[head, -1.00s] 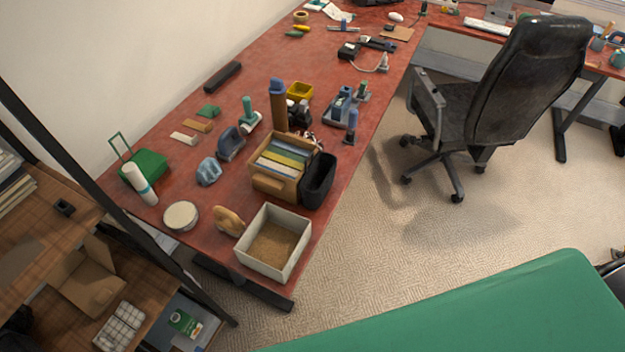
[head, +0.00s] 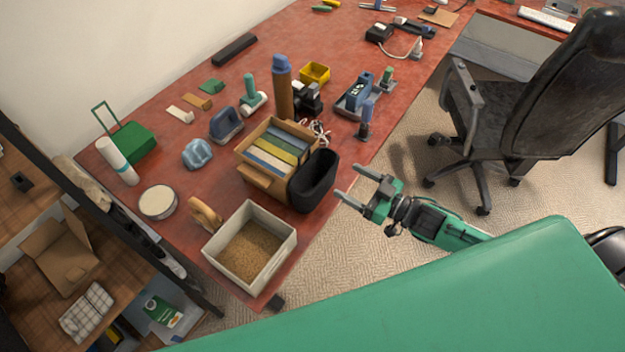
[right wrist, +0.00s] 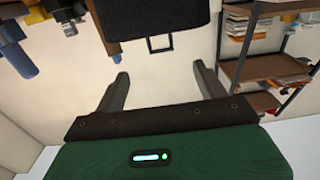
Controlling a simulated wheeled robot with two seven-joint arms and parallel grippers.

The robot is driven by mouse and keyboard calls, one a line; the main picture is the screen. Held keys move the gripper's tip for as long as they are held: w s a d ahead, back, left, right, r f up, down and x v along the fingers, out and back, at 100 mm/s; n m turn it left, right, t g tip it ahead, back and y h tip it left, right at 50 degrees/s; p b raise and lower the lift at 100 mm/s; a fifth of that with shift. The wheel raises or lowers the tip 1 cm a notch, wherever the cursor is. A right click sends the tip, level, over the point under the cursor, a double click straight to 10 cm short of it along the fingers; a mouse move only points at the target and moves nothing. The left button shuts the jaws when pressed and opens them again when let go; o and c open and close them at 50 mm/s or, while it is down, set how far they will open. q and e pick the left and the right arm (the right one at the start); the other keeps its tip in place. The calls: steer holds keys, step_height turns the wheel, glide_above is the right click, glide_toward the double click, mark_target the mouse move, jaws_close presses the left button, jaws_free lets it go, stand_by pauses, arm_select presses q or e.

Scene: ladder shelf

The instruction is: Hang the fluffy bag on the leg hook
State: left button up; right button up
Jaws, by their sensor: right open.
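A black open-topped thing (head: 314,182), possibly the bag, stands at the desk's near edge against a cardboard box. I cannot make out a fluffy surface. In the right wrist view, which looks upside down, a black body (right wrist: 155,14) with a small rectangular loop (right wrist: 160,43) lies beyond the fingers; it seems to be the same thing. My right gripper (head: 350,183) is open and empty, just right of it and apart from it; its spread fingers also show in the wrist view (right wrist: 160,72). I cannot pick out the leg hook. My left gripper is out of view.
The red desk (head: 205,135) holds a cardboard box (head: 262,184) of books, a pale box (head: 222,270) and several tools. A dark-framed shelf (head: 35,150) stands at left. A black chair (head: 560,100) is at right. Bare carpet (head: 400,155) lies between desk and chair.

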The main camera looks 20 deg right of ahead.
mark_target(327, 176)
steer(key=p+x, duration=0.1)
steer(key=x, duration=0.6)
steer(key=shift+w+a, duration=0.15)
steer(key=shift+w, duration=0.15)
steer(key=p+x, duration=0.2)
steer(key=x, duration=0.3)
steer(key=shift+a, duration=0.2)
steer(key=c, duration=1.4)
steer(key=shift+r, duration=0.1)
steer(key=shift+c, duration=0.7)
steer(key=shift+r, duration=0.1)
